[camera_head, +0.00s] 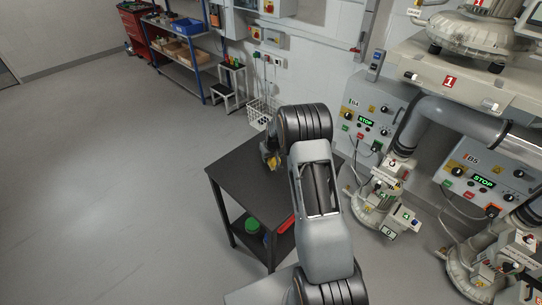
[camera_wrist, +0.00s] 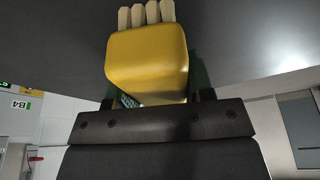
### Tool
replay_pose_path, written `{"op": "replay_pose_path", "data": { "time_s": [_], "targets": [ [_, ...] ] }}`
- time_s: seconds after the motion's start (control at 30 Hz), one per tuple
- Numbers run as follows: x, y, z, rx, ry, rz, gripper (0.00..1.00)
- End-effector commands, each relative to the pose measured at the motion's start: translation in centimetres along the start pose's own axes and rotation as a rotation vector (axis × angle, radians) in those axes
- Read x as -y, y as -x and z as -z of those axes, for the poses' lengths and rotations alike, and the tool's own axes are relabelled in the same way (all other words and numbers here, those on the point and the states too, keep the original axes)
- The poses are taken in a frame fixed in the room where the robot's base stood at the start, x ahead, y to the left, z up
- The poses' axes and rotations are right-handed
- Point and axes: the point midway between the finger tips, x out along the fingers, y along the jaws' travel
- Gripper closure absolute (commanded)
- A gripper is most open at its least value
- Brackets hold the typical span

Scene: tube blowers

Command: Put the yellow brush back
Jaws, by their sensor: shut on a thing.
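In the wrist view, the yellow brush (camera_wrist: 148,60) fills the upper middle, a yellow block with pale bristle tufts at its top edge. My gripper (camera_wrist: 155,98) is shut on it, with dark green finger parts showing at both sides of the block. In the head view, my gripper (camera_head: 271,152) is small and mostly hidden by my arm. A bit of the yellow brush (camera_head: 272,162) shows there, over the dark table (camera_head: 235,165). I cannot tell whether the brush touches the tabletop.
The table's lower shelf holds a green container (camera_head: 252,225), and a red object (camera_head: 286,224) shows at its right. A white wire basket (camera_head: 262,112) hangs by the wall behind. Machines with a B4 panel (camera_head: 368,118) stand at right. The floor at left is clear.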

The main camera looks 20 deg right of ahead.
Motion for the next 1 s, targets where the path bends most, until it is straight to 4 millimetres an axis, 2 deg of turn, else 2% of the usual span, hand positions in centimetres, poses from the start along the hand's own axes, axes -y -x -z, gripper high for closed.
{"op": "replay_pose_path", "data": {
  "time_s": [0.1, 0.13, 0.4, 0.73, 0.87, 1.0],
  "targets": [
    [0.0, -0.1, 0.0, 0.000, 0.000, 0.000, 0.71],
    [0.0, -0.1, 0.0, 0.000, 0.000, 0.000, 0.51],
    [0.0, 0.0, 0.0, 0.000, 0.000, 0.000, 0.27],
    [0.0, 0.6, 0.1, -0.002, 0.000, -0.001, 0.27],
    [0.0, 2.5, 0.1, -0.004, 0.000, -0.001, 0.27],
    [-0.1, 5.3, 0.1, -0.004, 0.000, -0.001, 0.27]
  ]
}}
